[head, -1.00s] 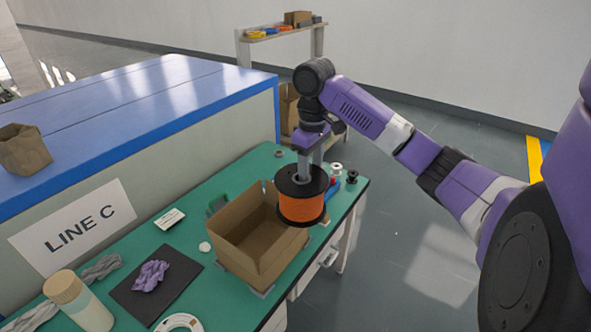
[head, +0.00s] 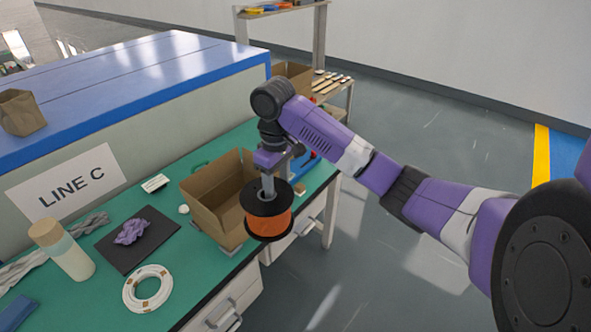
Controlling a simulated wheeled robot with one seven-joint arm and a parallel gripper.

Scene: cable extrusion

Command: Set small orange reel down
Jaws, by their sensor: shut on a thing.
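The small orange reel (head: 268,223) has black flanges and orange winding. My gripper (head: 268,182) is shut on it from above, at the hub. The reel hangs upright in front of the right part of the open cardboard box (head: 208,205), near the front edge of the green bench (head: 190,276). It hides part of the box and the bench edge. I see no contact between the reel and the bench top; its exact height is hard to tell.
A white cable coil (head: 148,288), a dark mat (head: 137,240) with a purple cloth (head: 132,231), and a jar (head: 62,249) stand on the bench's left. Drawers (head: 226,303) are below its front edge. Bare green top lies between coil and box.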

